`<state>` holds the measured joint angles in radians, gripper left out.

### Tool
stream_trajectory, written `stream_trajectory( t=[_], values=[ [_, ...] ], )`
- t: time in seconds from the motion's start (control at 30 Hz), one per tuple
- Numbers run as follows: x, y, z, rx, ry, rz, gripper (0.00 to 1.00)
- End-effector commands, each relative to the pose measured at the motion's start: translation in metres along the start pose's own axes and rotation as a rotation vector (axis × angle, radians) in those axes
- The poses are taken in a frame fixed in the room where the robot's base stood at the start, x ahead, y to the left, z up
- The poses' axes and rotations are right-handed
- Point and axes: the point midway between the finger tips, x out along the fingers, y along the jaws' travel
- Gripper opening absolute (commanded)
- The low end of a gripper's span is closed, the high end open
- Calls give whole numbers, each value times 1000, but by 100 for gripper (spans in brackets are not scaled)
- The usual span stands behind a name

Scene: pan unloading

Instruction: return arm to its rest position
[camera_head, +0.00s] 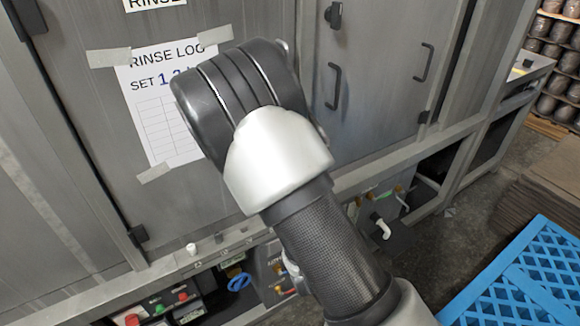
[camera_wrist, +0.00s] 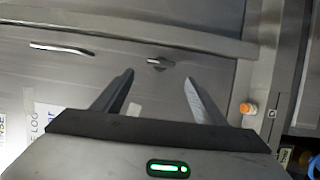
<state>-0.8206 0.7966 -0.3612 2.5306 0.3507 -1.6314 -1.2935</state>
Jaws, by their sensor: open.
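My gripper (camera_wrist: 157,98) shows in the wrist view with its two fingers spread apart and nothing between them. It faces a grey metal cabinet door, and I cannot tell how far off the door is. In the head view my arm rises across the middle of the picture and bends near the top. The gripper's fingers do not show in that view. No pan shows in either view.
A grey cabinet (camera_head: 375,60) with dark handles fills the back. A paper rinse log (camera_head: 160,110) is taped to it. Below are buttons and a blue valve wheel (camera_head: 239,282). A blue lattice crate (camera_head: 525,280) stands at lower right. Bare floor lies between crate and cabinet.

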Motion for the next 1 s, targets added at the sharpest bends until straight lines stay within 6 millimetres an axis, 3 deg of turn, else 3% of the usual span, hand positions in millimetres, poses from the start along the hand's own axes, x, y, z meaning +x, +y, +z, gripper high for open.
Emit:
stream_trajectory(
  t=[0.57, 0.67, 0.83, 1.0],
  values=[
    [2, 1, 4, 34, -14, -15, 66],
    [10, 5, 17, 153, -60, -72, 66],
    [18, 20, 45, 531, -180, -250, 66],
    [-1, 50, 64, 895, -295, -430, 66]
  ],
)
